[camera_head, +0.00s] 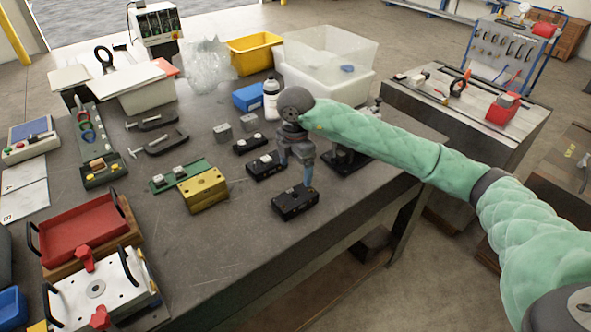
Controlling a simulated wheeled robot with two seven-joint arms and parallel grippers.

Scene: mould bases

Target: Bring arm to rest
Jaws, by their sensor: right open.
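My right arm, in a green padded sleeve, reaches in from the right over the grey workbench (205,265). My right gripper (296,173) points down with its fingers apart and nothing visible between them. It is above or beside the black mould bases; I cannot tell the exact gap. One black base (295,203) is in front, a second (263,168) is to the left, and a third (249,144) is farther back. A darker fixture (343,160) is partly hidden behind my arm. My left gripper is not in view.
A yellow block (203,192) and green plate (172,178) lie left of the bases. Clamps (165,141), a white bottle (271,101) and a clear bin (330,52) stand farther back. A red tray (82,232) is at left. The front bench area is clear.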

